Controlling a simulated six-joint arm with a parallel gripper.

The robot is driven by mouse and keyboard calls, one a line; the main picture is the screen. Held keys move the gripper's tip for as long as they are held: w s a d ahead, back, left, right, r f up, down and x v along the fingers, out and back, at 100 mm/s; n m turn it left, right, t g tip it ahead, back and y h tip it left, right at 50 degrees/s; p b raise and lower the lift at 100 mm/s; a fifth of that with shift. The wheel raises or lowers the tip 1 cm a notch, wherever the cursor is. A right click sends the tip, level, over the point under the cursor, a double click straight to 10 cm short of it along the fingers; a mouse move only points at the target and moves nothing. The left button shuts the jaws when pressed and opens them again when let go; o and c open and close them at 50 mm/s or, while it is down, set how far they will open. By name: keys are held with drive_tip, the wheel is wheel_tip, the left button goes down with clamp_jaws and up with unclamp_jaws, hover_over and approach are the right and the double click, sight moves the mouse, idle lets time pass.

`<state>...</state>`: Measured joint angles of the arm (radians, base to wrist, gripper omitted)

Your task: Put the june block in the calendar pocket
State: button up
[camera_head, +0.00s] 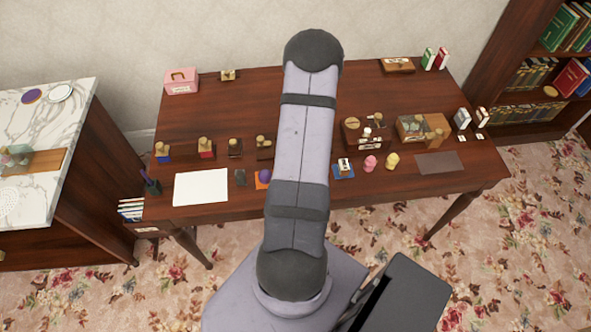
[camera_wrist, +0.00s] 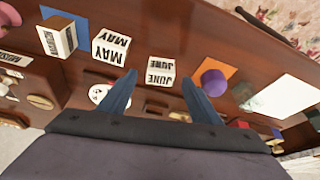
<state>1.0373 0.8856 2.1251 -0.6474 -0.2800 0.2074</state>
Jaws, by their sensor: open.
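The june block (camera_wrist: 159,73) is a white cube marked JUNE in black on two faces. In the wrist view it sits on the dark wooden table, in the gap between my fingertips and beyond them. My gripper (camera_wrist: 160,83) is open and empty, a finger on each side of the view of the block; I see no contact. A MAY block (camera_wrist: 110,47) stands to its left. In the head view my arm covers the june block and my gripper. I cannot tell for certain which part is the calendar pocket; a wooden holder with white pieces (camera_head: 363,137) stands right of my arm.
A lettered block (camera_wrist: 57,38) stands on a blue mat, also seen in the head view (camera_head: 344,166). A purple cylinder (camera_wrist: 213,82) on an orange mat is close right of the june block. White paper (camera_head: 201,188) lies at left. Pink (camera_head: 370,163) and yellow (camera_head: 392,161) figures stand right.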

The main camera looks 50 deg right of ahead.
drive_tip(key=shift+x, duration=0.8)
drive_tip(key=c, duration=1.2)
wheel_tip(320, 180, up, 10)
drive_tip(key=p, duration=0.4)
